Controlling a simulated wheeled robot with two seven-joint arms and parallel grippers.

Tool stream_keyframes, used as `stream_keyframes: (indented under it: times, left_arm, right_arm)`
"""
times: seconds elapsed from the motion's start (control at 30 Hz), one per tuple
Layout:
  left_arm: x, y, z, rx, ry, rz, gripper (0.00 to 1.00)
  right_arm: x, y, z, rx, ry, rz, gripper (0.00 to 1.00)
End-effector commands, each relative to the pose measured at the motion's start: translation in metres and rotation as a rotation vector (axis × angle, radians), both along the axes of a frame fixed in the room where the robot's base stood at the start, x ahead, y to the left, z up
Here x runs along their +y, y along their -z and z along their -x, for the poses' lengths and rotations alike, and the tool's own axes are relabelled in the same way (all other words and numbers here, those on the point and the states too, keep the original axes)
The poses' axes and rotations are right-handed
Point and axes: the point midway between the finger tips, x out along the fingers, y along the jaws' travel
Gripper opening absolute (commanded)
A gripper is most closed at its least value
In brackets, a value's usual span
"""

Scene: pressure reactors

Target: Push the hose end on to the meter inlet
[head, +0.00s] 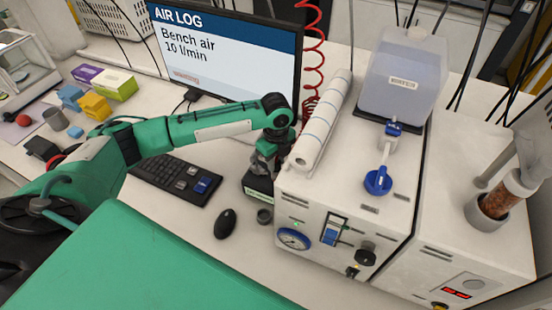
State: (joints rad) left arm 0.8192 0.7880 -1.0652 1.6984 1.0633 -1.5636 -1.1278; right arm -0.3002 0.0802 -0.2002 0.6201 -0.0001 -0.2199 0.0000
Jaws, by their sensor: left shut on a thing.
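My left gripper (264,160) reaches in from the left and points down beside the white cabinet. It is shut on what seems to be the hose end, which the fingers and wrist hide. The red coiled hose (313,60) hangs from above and runs down behind my wrist. A small dark box with a pale green label (258,192), likely the meter, stands directly below the gripper against the cabinet. I cannot make out its inlet, nor whether the hose end touches it. My right gripper is not in view.
The white cabinet (345,205) with a gauge, a paper roll (320,125) and a clear tank (400,75) stands close on the right. The monitor (225,50) is behind my arm. A keyboard (175,178) and mouse (225,223) lie left of the box.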

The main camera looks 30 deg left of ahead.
Motion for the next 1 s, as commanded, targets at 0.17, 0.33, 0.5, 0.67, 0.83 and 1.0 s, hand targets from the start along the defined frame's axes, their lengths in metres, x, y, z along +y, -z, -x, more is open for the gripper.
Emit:
stream_keyframes:
  times: [0.17, 0.33, 0.5, 0.67, 0.83, 1.0]
  left_arm:
    - [0.0, 0.0002, -0.0001, 0.0, 0.0, 0.0, 0.0]
    - [0.0, 0.0005, -0.0001, 0.0, 0.0, 0.0, 0.0]
    - [-0.0001, 0.0023, -0.0001, 0.0, 0.0, 0.0, 0.0]
    - [-0.0002, 0.0042, 0.0, 0.0, 0.0, 0.0, 0.0]
    - [-0.0001, 0.0063, -0.0001, 0.0, 0.0, 0.0, 0.0]
    - [-0.0002, 0.0084, 0.0, 0.0, 0.0, 0.0, 0.0]
  right_arm:
    - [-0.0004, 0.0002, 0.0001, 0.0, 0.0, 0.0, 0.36]
    - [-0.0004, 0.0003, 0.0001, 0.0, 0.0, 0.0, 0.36]
    - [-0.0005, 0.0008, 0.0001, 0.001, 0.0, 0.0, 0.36]
    - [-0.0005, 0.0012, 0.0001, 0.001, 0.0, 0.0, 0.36]
    - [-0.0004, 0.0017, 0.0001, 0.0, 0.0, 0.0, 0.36]
    - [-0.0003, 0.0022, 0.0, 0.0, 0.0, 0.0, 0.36]
